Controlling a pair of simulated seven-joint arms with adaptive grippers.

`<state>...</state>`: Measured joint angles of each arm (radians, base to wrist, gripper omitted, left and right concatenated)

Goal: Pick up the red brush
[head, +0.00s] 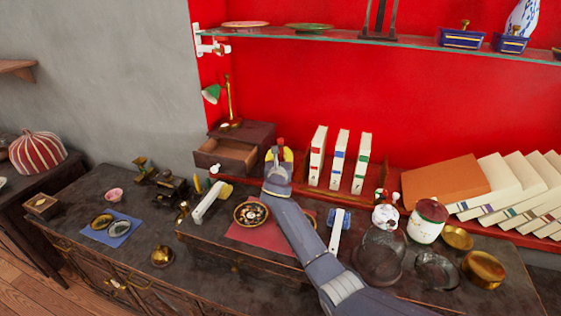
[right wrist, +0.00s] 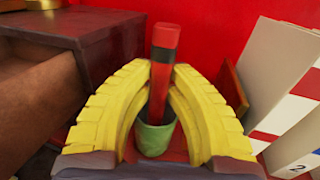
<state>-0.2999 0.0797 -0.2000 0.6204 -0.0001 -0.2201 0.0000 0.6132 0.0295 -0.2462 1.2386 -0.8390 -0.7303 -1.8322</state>
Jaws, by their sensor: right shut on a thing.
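The red brush (right wrist: 164,62) shows in the right wrist view as an upright red handle with dark bands. Its lower part goes down into a small green cup (right wrist: 153,139). My right gripper (right wrist: 160,92) has yellow fingers, shut on the brush from both sides just above the cup. In the head view the right gripper (head: 279,155) is at the back of the cabinet, between the open drawer box and the upright books, with the red brush tip (head: 281,143) just above it. My left gripper is not in view.
The wooden box (head: 257,134) with its open drawer stands close on the left. Upright white books (head: 318,157) stand close on the right. A glass shelf (head: 350,39) hangs above. A patterned plate (head: 251,213), white-handled brushes (head: 334,243) and jars lie in front.

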